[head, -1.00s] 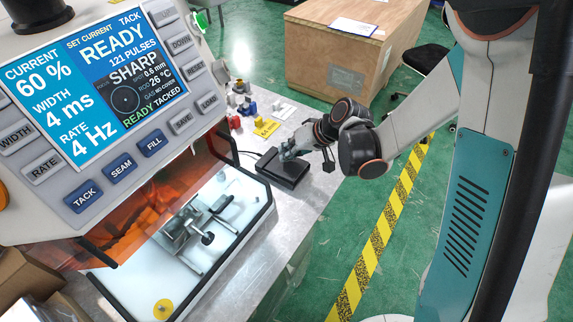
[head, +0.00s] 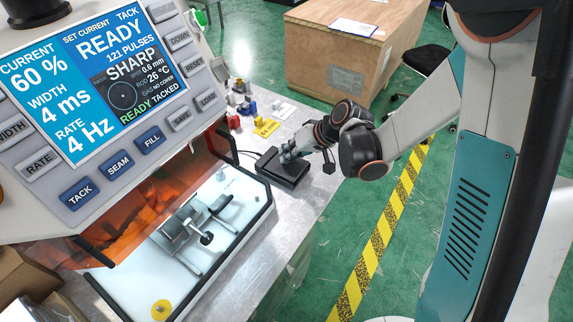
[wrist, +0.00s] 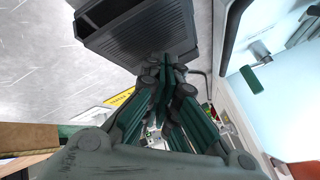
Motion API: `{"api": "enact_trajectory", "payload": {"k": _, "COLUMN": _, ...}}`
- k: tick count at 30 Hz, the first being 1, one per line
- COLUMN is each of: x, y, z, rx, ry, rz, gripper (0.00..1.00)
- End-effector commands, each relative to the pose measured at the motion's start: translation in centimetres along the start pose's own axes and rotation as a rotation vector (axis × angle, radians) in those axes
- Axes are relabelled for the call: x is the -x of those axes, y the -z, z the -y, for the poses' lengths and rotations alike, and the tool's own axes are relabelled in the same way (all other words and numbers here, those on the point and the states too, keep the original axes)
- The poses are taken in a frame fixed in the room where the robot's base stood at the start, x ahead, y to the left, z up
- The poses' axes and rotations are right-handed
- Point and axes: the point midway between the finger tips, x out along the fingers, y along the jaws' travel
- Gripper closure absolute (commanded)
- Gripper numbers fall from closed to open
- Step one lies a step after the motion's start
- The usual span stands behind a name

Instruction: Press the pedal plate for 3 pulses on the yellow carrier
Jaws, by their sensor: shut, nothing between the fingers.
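The black pedal (head: 298,181) lies on the metal bench beside the welding machine. In the wrist view its ribbed plate (wrist: 150,42) fills the upper middle. My gripper (head: 290,154) is over the pedal; in the wrist view its fingers (wrist: 167,64) are shut, empty, with the tips at the plate. I cannot tell whether they touch or press it. A small yellow disc (head: 161,309) sits at the near corner of the white chamber floor; I cannot tell whether it is the yellow carrier. The machine screen (head: 85,75) reads READY, TACK, 121 PULSES, and READY TACKED.
A clamp fixture (head: 190,225) stands inside the open chamber. A yellow label card (head: 267,127) and several small blue, red and grey parts lie behind the pedal. A wooden crate (head: 345,60) stands on the green floor. Yellow-black tape (head: 385,230) runs along the floor.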

Motion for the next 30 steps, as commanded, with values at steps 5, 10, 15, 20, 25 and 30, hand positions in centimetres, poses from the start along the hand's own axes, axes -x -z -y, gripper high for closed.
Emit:
{"api": "enact_trajectory", "payload": {"k": 5, "x": -0.07, "y": -0.05, "z": -0.05, "rx": 0.0, "ry": 0.0, "rz": 0.0, "gripper": 1.0}}
{"api": "enact_trajectory", "payload": {"k": 10, "x": -0.21, "y": -0.15, "z": -0.15, "rx": 0.0, "ry": 0.0, "rz": 0.0, "gripper": 1.0}}
{"api": "enact_trajectory", "payload": {"k": 15, "x": -0.34, "y": -0.24, "z": -0.24, "rx": 0.0, "ry": 0.0, "rz": 0.0, "gripper": 1.0}}
{"api": "enact_trajectory", "payload": {"k": 20, "x": -0.46, "y": -0.34, "z": -0.33, "rx": 0.0, "ry": 0.0, "rz": 0.0, "gripper": 1.0}}
{"api": "enact_trajectory", "payload": {"k": 25, "x": -0.6, "y": -0.45, "z": -0.42, "rx": 0.0, "ry": 0.0, "rz": 0.001, "gripper": 1.0}}
{"api": "enact_trajectory", "payload": {"k": 30, "x": -0.73, "y": -0.55, "z": -0.51, "rx": 0.0, "ry": 0.0, "rz": 0.001, "gripper": 1.0}}
